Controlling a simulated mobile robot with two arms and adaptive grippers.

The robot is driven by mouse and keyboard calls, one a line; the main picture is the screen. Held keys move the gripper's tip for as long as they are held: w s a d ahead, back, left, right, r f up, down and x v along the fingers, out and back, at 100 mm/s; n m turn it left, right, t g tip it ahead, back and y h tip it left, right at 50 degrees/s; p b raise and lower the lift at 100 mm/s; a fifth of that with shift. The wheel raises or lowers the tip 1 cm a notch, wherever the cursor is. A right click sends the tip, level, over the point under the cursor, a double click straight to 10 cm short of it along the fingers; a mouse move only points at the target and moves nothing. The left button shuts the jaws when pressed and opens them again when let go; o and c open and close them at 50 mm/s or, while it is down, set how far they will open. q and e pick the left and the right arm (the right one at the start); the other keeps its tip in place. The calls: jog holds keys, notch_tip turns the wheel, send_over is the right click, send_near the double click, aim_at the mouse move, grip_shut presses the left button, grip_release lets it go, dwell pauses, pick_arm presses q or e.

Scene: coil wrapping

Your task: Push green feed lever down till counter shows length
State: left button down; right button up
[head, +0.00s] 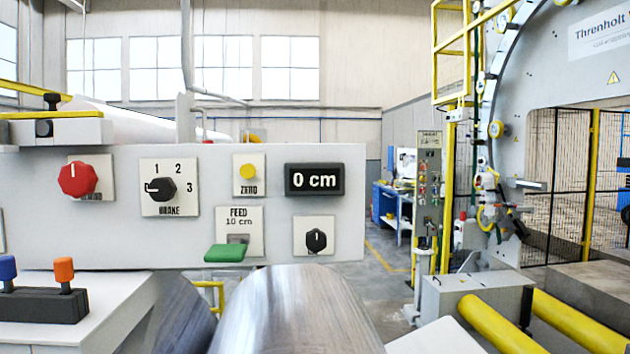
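The green feed lever (225,253) sticks out below the plate marked FEED 10 cm (239,222) on the grey panel, in the lower middle of the head view. The counter (314,180) is a black display to the upper right of the lever and reads 0 cm. Neither of my grippers shows in the head view.
The panel also has a red knob (78,179), a black BRAKE selector (162,189), a yellow ZERO button (248,171) and a small black knob (316,240). A large metal coil (298,310) stands below the panel. Yellow rollers (560,320) lie at the lower right.

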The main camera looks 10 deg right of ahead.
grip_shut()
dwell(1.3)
